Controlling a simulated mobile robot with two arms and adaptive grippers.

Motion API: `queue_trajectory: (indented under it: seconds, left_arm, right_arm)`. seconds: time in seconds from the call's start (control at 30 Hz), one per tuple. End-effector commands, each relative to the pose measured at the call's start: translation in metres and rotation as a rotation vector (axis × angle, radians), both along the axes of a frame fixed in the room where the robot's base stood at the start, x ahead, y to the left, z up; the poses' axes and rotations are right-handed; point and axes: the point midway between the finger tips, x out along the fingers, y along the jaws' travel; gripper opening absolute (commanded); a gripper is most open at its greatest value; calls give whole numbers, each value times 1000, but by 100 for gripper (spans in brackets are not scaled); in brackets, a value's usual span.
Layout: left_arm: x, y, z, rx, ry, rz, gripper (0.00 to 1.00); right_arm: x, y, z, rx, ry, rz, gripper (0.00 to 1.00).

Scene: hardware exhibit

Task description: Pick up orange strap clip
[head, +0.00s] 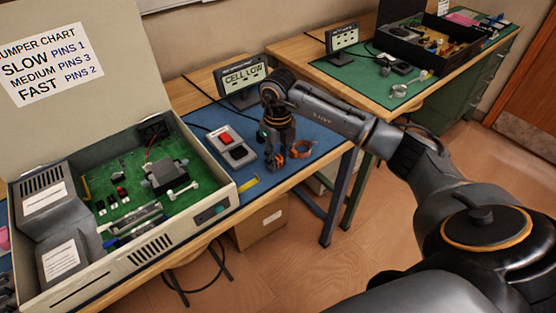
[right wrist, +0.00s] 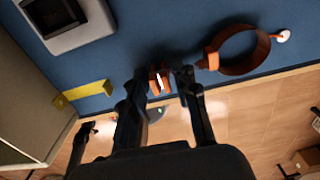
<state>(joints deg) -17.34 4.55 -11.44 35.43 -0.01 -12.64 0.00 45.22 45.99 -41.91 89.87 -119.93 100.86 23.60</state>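The orange strap clip (right wrist: 160,80) lies near the front edge of the blue mat in the right wrist view, between my right gripper's two fingertips (right wrist: 162,78). The fingers stand apart on either side of it, and I see no clear grip on it. In the head view my right gripper (head: 275,160) points down at the mat's front edge and mostly hides the clip. An orange strap loop (head: 300,149) lies just to its right; it also shows in the right wrist view (right wrist: 238,70).
A grey box with a red switch (head: 225,146) and a yellow piece (head: 249,182) lie left of the gripper. A large open case with a green board (head: 120,190) stands further left. A "CELL LOW" display (head: 243,78) stands behind. The bench edge is close in front.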

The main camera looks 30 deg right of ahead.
Motion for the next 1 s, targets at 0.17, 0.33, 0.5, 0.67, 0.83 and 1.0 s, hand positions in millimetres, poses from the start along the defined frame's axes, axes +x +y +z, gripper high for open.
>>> queue_trajectory:
  seconds: [0.17, 0.33, 0.5, 0.67, 0.83, 1.0]
  left_arm:
    - [0, 0, 0, 0, 0, 0, 40]
    - [1, 0, 0, 0, -1, 0, 40]
    - [1, 0, -1, 1, -2, 0, 40]
    - [3, 0, -5, 0, -4, -1, 40]
    - [4, 0, -9, 0, -6, -1, 40]
    - [5, 0, -13, -1, -8, -1, 40]
  right_arm:
    - [0, 0, 0, 0, 0, 0, 3]
    - [0, 0, 0, 0, 0, 0, 3]
    - [0, 0, 3, -1, -1, 0, 3]
    - [1, -1, 16, -2, -4, 0, 3]
    - [-13, 1, 47, -3, -5, 2, 3]
    - [-47, 8, 89, -3, -6, 4, 3]
